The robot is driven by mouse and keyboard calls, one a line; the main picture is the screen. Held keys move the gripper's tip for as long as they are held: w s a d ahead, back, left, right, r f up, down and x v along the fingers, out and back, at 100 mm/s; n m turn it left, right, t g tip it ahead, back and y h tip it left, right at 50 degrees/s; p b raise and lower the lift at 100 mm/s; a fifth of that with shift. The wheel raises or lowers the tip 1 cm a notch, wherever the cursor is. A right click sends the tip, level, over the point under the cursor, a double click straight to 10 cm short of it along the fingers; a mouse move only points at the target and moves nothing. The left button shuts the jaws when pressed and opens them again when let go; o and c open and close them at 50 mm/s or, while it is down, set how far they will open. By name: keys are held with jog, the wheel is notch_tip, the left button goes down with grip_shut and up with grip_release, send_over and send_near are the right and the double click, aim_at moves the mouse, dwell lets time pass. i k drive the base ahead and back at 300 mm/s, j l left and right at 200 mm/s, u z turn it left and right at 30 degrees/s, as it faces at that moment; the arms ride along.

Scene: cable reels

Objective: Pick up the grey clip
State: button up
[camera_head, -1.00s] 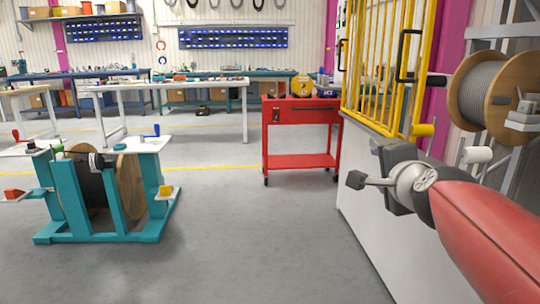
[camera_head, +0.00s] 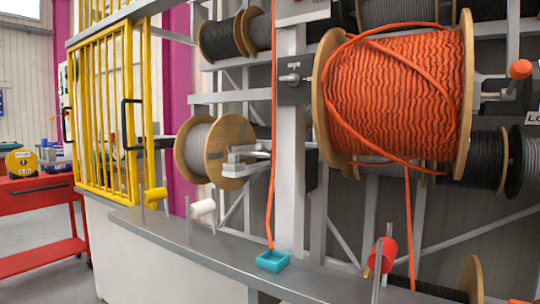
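I cannot make out a grey clip anywhere in this view. My gripper and arm are out of the picture. A large wooden reel of orange rope (camera_head: 398,95) hangs on the rack at the right. One orange strand runs down to a small teal tray (camera_head: 273,261) on the grey ledge (camera_head: 225,247). A smaller wooden reel of grey cable (camera_head: 214,148) is mounted left of it, with a grey metal bracket (camera_head: 245,160) in front.
A yellow barred gate (camera_head: 102,110) stands at the left, beside a red cart (camera_head: 40,215). A yellow roller (camera_head: 156,194), a white roller (camera_head: 202,208) and a red roller (camera_head: 382,255) stand on posts along the ledge. Floor shows at the lower left.

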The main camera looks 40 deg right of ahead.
aim_at(234, 158)
jog(key=l+z, duration=0.1)
jog(key=z, duration=0.4)
jog(key=l+z, duration=0.1)
jog(key=z, duration=0.4)
